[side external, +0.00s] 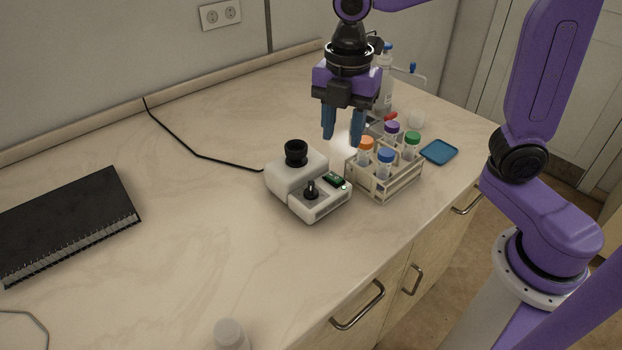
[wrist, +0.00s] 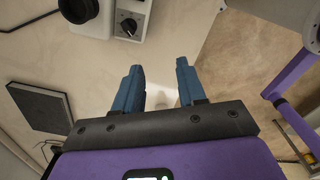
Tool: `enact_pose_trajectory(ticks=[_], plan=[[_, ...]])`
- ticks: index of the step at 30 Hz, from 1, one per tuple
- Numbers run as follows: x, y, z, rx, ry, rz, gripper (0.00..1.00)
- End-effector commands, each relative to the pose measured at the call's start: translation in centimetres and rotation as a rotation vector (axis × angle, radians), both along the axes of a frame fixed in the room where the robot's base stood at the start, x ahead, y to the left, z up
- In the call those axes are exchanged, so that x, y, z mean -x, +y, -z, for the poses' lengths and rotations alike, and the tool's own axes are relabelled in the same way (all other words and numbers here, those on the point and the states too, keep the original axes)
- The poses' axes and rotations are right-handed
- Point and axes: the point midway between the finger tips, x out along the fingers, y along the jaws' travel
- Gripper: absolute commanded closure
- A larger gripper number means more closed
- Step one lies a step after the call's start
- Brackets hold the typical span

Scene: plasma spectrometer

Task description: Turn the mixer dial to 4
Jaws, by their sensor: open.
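My gripper (side external: 342,140), with blue fingers, is open and empty. It hangs above and behind the mixer, to the right of the black cup, apart from the dial. The wrist view shows a gap between the two fingers (wrist: 160,72).
A rack (side external: 385,190) of tubes with coloured caps stands just right of the mixer. A black cable (side external: 200,156) runs back left. A black notebook (side external: 70,225) lies left. The counter in front is mostly clear.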

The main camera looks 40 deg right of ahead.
Motion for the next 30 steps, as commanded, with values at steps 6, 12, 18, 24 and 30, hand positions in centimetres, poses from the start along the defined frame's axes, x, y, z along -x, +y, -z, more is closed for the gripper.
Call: enact_pose_trajectory(ticks=[6,12,18,24,30], plan=[[-4.7,1.0,-1.1,0.006,0.003,-0.23,0.6],[-6.6,1.1,-1.6,0.007,0.006,-0.339,0.6],[-6.8,1.0,-0.5,0.009,0.009,-0.356,0.6],[-6.7,1.0,2.8,0.01,0.011,-0.355,0.6],[-6.7,1.0,6.6,0.01,0.012,-0.354,0.6]])
